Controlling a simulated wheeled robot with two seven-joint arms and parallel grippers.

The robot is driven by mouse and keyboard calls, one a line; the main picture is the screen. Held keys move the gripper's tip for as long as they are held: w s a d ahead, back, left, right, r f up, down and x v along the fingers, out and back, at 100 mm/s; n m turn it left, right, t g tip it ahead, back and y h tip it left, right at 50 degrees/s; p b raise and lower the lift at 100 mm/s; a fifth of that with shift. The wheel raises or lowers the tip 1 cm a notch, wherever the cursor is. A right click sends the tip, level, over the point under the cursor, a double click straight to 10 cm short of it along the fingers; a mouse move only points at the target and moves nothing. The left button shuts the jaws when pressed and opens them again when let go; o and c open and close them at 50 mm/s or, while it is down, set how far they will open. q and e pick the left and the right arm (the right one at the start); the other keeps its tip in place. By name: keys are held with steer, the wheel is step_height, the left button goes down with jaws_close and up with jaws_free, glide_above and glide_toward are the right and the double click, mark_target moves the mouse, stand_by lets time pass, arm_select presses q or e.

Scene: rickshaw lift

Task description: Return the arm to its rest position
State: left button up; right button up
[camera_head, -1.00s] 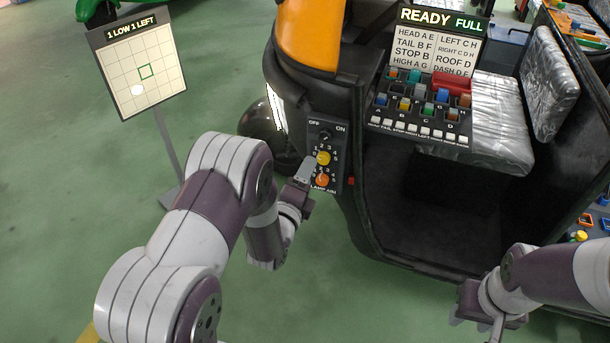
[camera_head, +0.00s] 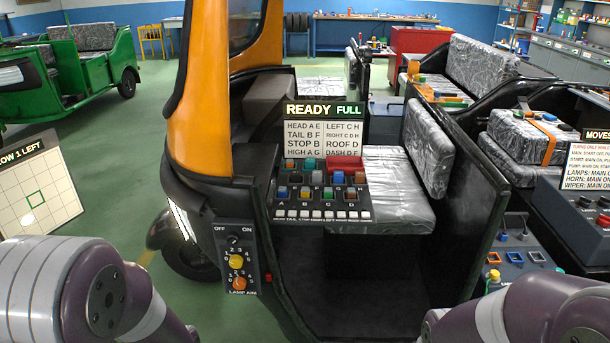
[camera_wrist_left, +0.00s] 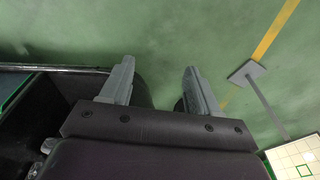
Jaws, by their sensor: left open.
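My left gripper (camera_wrist_left: 158,68) is open and empty in the left wrist view, its two grey fingers apart over green floor. In the head view only links of my left arm (camera_head: 90,290) show at the bottom left; its gripper is out of that frame. A link of my right arm (camera_head: 530,312) shows at the bottom right, and its gripper is not in view. The lamp aim panel (camera_head: 248,272), with a yellow knob (camera_head: 236,262) and an orange knob (camera_head: 239,283), is on the rickshaw front, clear of my arm.
The black and orange rickshaw (camera_head: 205,100) stands ahead with its button console (camera_head: 322,192) and READY FULL sign (camera_head: 323,110). A grid board (camera_head: 30,190) stands at the left; it also shows in the left wrist view (camera_wrist_left: 292,160). Green floor (camera_head: 110,150) is open at the left.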

arm_select(q)
step_height(320, 180, up, 19)
steer(key=s+n+p, duration=0.1)
steer(key=s+p, duration=0.1)
steer(key=p, duration=1)
steer(key=shift+s+d, duration=0.25)
steer(key=shift+d, duration=0.1)
